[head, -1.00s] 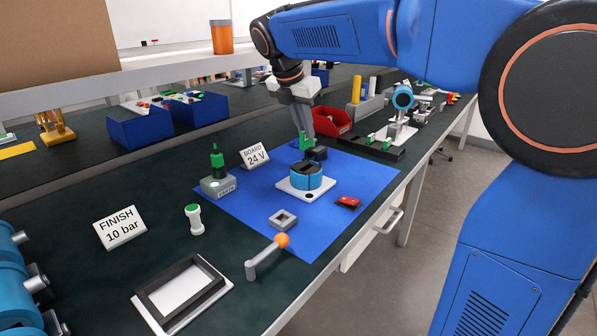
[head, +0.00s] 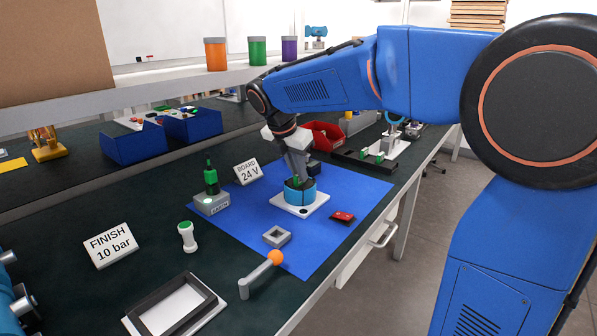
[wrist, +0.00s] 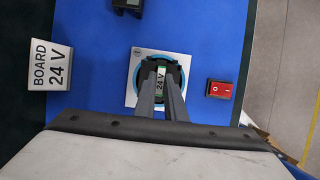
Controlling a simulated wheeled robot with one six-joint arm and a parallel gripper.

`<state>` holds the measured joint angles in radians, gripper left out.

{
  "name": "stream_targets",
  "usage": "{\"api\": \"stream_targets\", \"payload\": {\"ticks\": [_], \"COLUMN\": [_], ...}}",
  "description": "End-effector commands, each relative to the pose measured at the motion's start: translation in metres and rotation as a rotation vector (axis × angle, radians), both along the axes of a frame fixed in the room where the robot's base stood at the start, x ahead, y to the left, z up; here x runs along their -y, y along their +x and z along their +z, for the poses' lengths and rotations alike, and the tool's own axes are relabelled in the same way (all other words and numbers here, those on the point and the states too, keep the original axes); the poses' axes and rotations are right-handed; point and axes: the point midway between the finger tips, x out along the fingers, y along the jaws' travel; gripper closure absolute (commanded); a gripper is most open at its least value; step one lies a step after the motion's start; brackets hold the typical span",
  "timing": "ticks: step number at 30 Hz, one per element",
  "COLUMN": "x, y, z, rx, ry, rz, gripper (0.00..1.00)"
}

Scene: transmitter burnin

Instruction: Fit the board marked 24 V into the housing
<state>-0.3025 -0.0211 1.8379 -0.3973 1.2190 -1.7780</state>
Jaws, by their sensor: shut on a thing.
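My gripper (head: 297,180) is shut on a small green board (head: 296,181). In the wrist view the board's label (wrist: 160,86) reads 24 V between the two fingers. The housing (head: 300,197) is a round blue ring with a dark inside, fixed on a white plate (head: 318,208) on the blue mat. My fingertips and the board are at the housing's open top, over its middle in the wrist view. The fingers hide part of the board, and I cannot tell how deep it sits. The sign BOARD 24 V (head: 249,171) stands behind, to the left.
A red switch (head: 343,216) lies right of the housing, a black block (head: 314,168) behind it. In front are a grey square ring (head: 277,236) and a crank with an orange knob (head: 260,273). A grey box (head: 211,204) stands left. Bare mat lies between them.

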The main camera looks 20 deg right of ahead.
Motion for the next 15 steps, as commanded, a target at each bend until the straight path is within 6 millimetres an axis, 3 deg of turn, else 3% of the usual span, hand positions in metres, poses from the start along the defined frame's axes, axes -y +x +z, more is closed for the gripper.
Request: {"api": "stream_targets", "payload": {"ticks": [3,4,6,15], "x": [0.0,0.0001,0.0,0.0], "y": [-0.0001,0.0,-0.0001,0.0], "z": [-0.0028,-0.0025,-0.0023,-0.0012], "rx": [-0.001,-0.001,-0.001,0.0], "ry": [-0.001,-0.001,-0.001,0.0], "rz": [0.0,0.0,0.0,0.0], "gripper": [1.0,0.83,0.71,0.71]}}
